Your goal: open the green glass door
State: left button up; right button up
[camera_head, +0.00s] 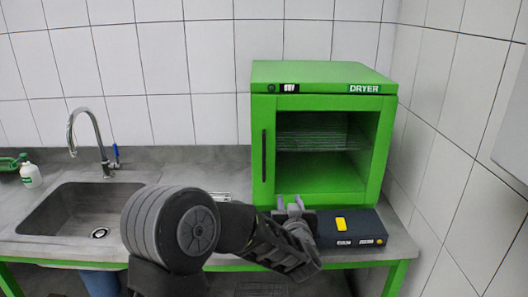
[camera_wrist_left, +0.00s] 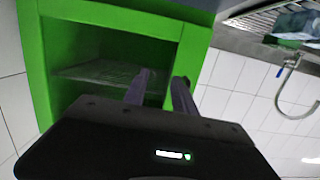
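The green dryer (camera_head: 325,85) stands on the counter against the tiled wall. Its green-framed glass door (camera_head: 320,195) looks closed, with wire shelves visible through the pane. A black vertical handle (camera_head: 264,155) is on the door's left side. My left gripper (camera_head: 293,206) is in front of the door's lower part, below and right of the handle. In the left wrist view the two fingers (camera_wrist_left: 160,90) are apart with nothing seen between them, and point toward the green door frame (camera_wrist_left: 195,50). The handle cannot be made out there. My right gripper is not in view.
A sink (camera_head: 60,212) with a tap (camera_head: 88,140) is at left. A tiled side wall (camera_head: 450,150) bounds the right.

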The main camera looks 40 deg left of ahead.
aim_at(265, 161)
pick_arm(q)
jog(key=s+a+r+n+g+y, duration=0.1)
jog(key=s+a+r+n+y, duration=0.1)
jog(key=a+r, duration=0.3)
notch_tip(265, 161, up, 4)
jog(key=shift+s+f+y, duration=0.15)
jog(key=shift+s+y, duration=0.05)
jog(key=shift+y, duration=0.5)
jog(key=p+x, duration=0.2)
jog(key=x, duration=0.5)
jog(key=shift+w+a+f+p, duration=0.15)
jog(key=shift+w+a+p, duration=0.15)
jog(key=shift+p, duration=0.05)
jog(key=shift+c, duration=0.3)
grip_shut()
